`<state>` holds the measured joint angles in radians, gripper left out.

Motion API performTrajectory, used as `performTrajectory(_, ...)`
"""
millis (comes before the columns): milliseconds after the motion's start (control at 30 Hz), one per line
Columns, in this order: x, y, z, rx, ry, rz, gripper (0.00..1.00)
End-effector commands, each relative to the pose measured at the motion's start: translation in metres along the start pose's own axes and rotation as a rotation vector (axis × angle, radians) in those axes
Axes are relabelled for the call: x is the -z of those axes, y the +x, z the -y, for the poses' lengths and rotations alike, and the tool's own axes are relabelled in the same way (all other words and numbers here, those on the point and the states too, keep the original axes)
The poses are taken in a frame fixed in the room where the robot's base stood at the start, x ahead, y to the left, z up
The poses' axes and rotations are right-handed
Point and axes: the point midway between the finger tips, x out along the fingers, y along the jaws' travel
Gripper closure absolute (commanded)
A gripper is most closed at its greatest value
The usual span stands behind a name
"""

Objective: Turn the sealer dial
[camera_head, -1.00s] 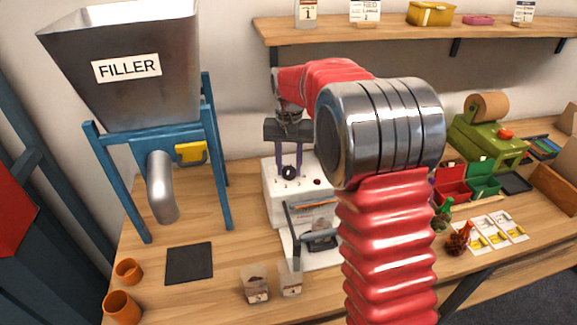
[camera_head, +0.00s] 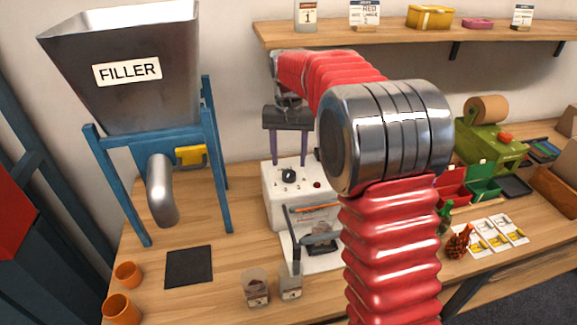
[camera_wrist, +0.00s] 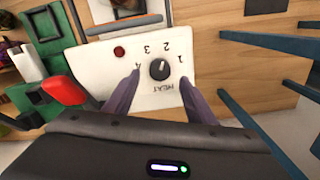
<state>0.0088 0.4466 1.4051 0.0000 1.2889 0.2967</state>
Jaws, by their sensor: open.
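The sealer (camera_head: 280,208) is a white machine on the bench, with a black round dial (camera_head: 288,176) on its upper face. In the wrist view, the dial (camera_wrist: 159,69) is ringed by the numbers 1 to 4 and the word HEAT, seen upside down. Which number its pointer marks is too small to tell surely. My gripper (camera_head: 289,163) is open, its purple fingers pointing down just above the dial. In the wrist view, the fingers (camera_wrist: 159,76) appear on either side of the dial and hold nothing.
A red button (camera_head: 317,184) sits right of the dial, and a dark lever (camera_head: 295,240) stands at the sealer's front. The filler (camera_head: 128,75) stands left. A shelf (camera_head: 400,36) runs above.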

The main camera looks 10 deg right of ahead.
Motion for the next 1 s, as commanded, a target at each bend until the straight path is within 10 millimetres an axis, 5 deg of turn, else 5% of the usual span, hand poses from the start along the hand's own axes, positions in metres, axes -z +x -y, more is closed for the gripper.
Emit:
performTrajectory(500,0.001,-0.083,0.000,0.000,0.000,-0.001,0.49)
performTrajectory(1000,0.000,-0.091,0.000,0.000,-0.004,0.001,0.49)
